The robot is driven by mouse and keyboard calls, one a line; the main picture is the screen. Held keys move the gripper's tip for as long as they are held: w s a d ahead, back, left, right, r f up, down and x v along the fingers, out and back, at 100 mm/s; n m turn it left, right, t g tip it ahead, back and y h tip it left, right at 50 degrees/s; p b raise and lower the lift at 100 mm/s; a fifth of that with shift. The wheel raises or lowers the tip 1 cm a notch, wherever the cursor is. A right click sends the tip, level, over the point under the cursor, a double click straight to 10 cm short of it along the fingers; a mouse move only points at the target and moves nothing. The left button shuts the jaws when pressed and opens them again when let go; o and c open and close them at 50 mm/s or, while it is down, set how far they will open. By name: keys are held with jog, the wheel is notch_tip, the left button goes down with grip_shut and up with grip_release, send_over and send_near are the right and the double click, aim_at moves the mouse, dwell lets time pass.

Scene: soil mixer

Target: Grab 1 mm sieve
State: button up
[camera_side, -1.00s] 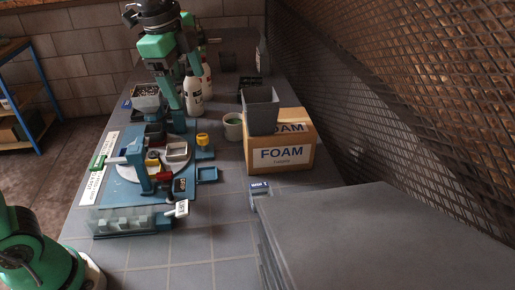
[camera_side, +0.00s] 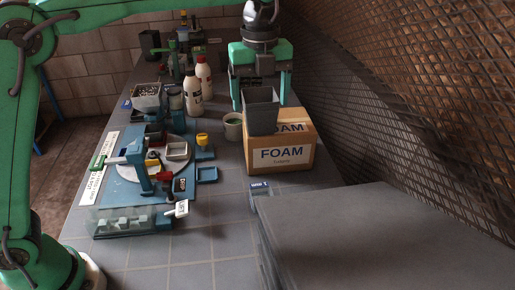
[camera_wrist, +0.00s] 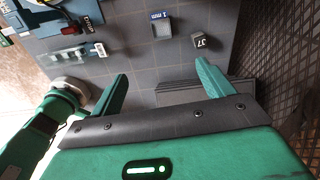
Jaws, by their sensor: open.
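The 1 mm sieve (camera_wrist: 162,30) is a small square tray with a blue "1 mm" label, ahead of my fingers at the top centre of the wrist view. In the side view its label (camera_side: 260,187) shows on the table in front of the foam box; a large grey slab partly hides that area. My gripper (camera_wrist: 161,72) is open with nothing between its fingers.
The dark bin (camera_side: 262,113) stands on the foam cardboard box (camera_side: 281,155). The grey slab (camera_side: 390,240) fills the lower right. The blue mixer base (camera_side: 155,175) and white bottles (camera_side: 193,95) are to the left. A mesh wall (camera_side: 420,100) closes the right side.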

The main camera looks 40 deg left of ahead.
aim_at(262, 194)
jog(key=shift+m, duration=0.3)
jog(key=f, duration=2.9)
jog(key=shift+w+d+f, duration=0.15)
jog(key=shift+w+f, duration=0.05)
jog(key=shift+f, duration=0.1)
jog(key=c, duration=1.1)
jog(key=shift+o, duration=0.2)
jog(key=shift+r, duration=0.15)
notch_tip(262, 194, up, 18)
